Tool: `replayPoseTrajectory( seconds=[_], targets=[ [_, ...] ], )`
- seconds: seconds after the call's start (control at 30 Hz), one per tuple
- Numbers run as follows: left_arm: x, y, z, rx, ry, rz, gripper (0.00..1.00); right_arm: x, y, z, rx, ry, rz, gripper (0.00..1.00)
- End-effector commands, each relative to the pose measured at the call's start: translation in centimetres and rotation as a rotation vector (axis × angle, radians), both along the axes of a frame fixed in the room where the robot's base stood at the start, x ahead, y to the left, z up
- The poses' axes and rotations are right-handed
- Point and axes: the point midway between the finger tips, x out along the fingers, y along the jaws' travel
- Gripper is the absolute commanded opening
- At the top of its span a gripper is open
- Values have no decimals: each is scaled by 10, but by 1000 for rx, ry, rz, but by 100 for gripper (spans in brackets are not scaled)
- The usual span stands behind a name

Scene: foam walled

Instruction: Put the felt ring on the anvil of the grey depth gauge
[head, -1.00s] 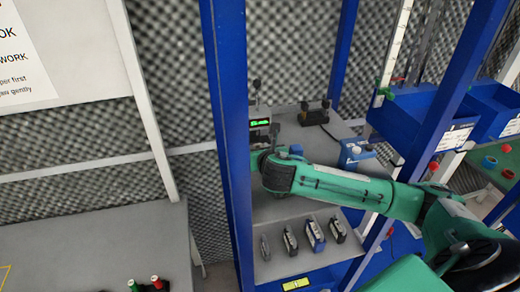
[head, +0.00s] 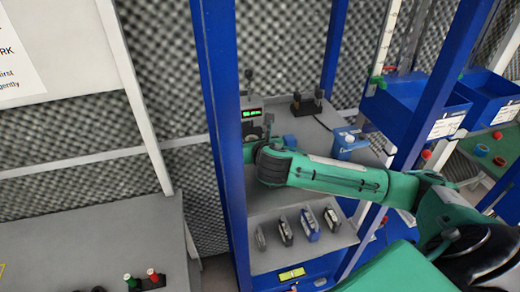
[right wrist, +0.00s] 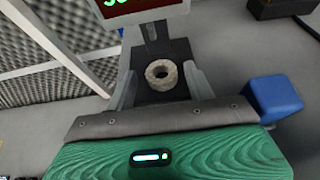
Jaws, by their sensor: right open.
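A pale beige felt ring (right wrist: 162,75) lies flat on the dark block of the depth gauge, which I take to be its anvil (right wrist: 178,52), in the right wrist view. The grey gauge's display (right wrist: 140,6) is above it, with green digits on red; it also shows in the head view (head: 252,113). My right gripper (right wrist: 164,73) is open, one finger on each side of the ring, with gaps between. In the head view my wrist hides the ring and anvil. My left gripper is not in view.
A blue block (right wrist: 275,96) is right of my right gripper. Several small upright devices (head: 310,224) stand on the lower front shelf. Blue posts (head: 222,130) frame the bench, and blue bins (head: 415,105) are at right.

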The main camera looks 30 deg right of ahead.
Motion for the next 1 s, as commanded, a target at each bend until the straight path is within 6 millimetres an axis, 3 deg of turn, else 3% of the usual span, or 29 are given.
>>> replayPoseTrajectory(
  seconds=[0.2,0.5,0.7,1.0],
  targets=[
    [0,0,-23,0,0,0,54,-36,9,11,-1,-3,3,54],
    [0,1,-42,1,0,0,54,-82,22,33,0,-3,3,54],
    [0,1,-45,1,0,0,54,-96,25,40,-1,0,1,54],
    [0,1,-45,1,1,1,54,-97,25,41,-1,0,0,54]
  ],
)
